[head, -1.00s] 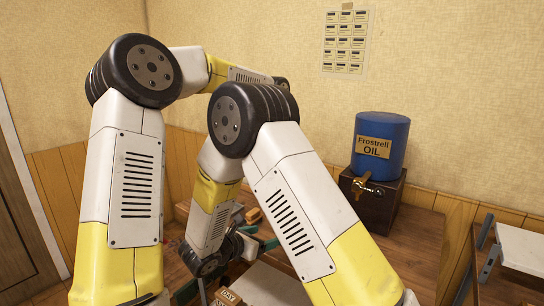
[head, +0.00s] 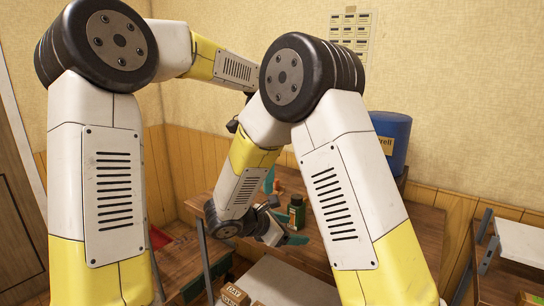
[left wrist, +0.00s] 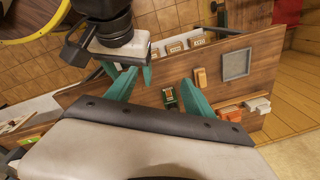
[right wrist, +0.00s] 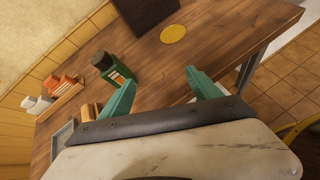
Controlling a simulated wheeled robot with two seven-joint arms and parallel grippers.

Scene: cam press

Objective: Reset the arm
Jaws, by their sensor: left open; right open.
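My left gripper (left wrist: 160,76) is open and empty above a wooden table; in the head view it is mostly hidden behind my right arm. My right gripper (right wrist: 161,78) is open and empty over the same table. A green bottle (right wrist: 116,72) with a dark cap stands close beside its left finger in the right wrist view. The bottle also shows in the head view (head: 297,210) and from above in the left wrist view (left wrist: 169,95). My right wrist is very near the left gripper in the left wrist view. I cannot make out a separate press arm.
A blue oil barrel (head: 394,138) stands at the back, partly covered by my right arm. Labelled boxes (left wrist: 172,47) are beside the table.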

